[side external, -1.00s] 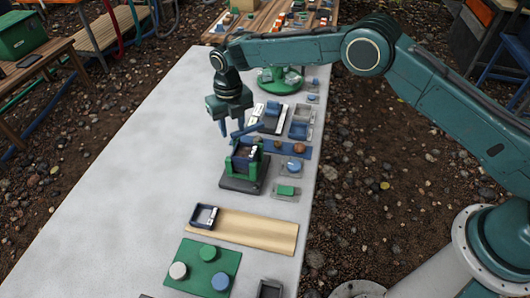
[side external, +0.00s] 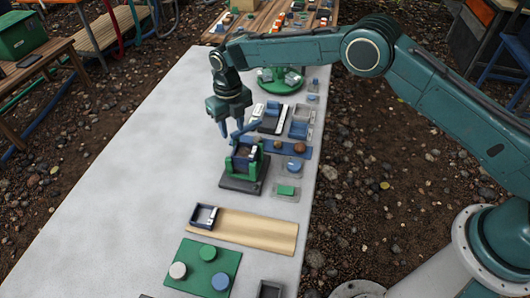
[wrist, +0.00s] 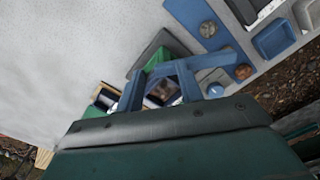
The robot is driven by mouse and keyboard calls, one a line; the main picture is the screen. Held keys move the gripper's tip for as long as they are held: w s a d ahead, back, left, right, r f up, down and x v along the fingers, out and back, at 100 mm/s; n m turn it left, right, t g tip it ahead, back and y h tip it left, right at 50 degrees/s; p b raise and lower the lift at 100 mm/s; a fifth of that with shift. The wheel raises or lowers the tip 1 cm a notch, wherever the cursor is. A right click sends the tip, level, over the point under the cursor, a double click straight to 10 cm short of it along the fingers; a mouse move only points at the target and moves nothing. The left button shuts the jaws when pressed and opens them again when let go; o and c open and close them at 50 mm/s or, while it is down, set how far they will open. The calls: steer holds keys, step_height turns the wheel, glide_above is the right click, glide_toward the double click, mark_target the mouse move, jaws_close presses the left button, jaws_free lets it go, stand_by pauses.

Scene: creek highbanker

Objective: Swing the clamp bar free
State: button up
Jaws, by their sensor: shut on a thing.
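The clamp bar (side external: 248,128) is a short blue bar above a green and blue clamp fixture (side external: 244,164) on a dark base plate. It sits tilted, its right end higher. My gripper (side external: 232,130) points down over the fixture, shut on the bar near its left part. In the wrist view my gripper (wrist: 160,82) shows two blue fingers, with the blue bar running across near their tips. The fixture's green part (wrist: 158,59) shows behind it. The exact contact between fingers and bar is partly hidden.
A blue strip (side external: 304,152) with small round pieces lies just right of the fixture. A green button block (side external: 287,191) is close by. A tan board (side external: 260,232) and a green mat (side external: 226,262) lie in front. The table (side external: 130,170) is clear on the left.

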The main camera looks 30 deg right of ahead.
steer(key=shift+s+f, duration=0.25)
steer(key=shift+f, duration=0.45)
steer(key=shift+w+r, duration=0.15)
steer(key=shift+r, duration=3.4)
steer(key=shift+d+r, duration=0.1)
